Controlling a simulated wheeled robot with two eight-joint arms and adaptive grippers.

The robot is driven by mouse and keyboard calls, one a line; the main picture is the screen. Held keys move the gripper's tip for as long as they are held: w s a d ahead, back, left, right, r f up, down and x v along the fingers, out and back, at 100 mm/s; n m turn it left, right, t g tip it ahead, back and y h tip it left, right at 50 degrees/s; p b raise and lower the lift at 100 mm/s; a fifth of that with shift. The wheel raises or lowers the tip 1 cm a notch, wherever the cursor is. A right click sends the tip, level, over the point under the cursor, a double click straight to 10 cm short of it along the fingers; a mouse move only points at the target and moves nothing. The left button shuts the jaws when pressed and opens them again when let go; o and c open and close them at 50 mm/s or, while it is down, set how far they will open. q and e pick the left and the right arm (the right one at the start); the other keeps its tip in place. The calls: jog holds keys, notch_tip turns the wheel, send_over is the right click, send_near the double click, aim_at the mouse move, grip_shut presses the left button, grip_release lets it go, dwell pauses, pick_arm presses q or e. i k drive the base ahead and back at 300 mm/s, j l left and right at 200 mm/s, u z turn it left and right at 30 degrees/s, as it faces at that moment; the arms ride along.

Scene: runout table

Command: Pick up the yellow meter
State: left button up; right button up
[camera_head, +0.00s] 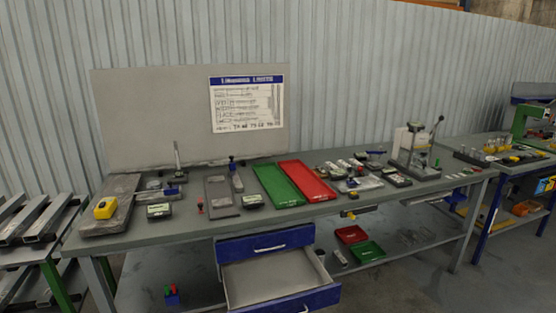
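A small yellow device (105,208), which looks like the yellow meter, rests on a grey slab (122,194) at the left end of the long workbench (215,222). It has a dark patch on its front side; finer detail is too small to make out. Neither of my grippers shows in the head view.
A green tray (278,187) and a red tray (307,181) lie mid-bench among several small instruments. A lever press (412,150) stands to the right. An open drawer (280,275) juts out from the bench front. A rack of metal bars (35,222) stands at left.

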aim_at(106, 212)
jog(key=u, duration=1.25)
jog(key=i+j+z, duration=0.2)
jog(key=i+z, duration=0.15)
jog(key=i, duration=0.25)
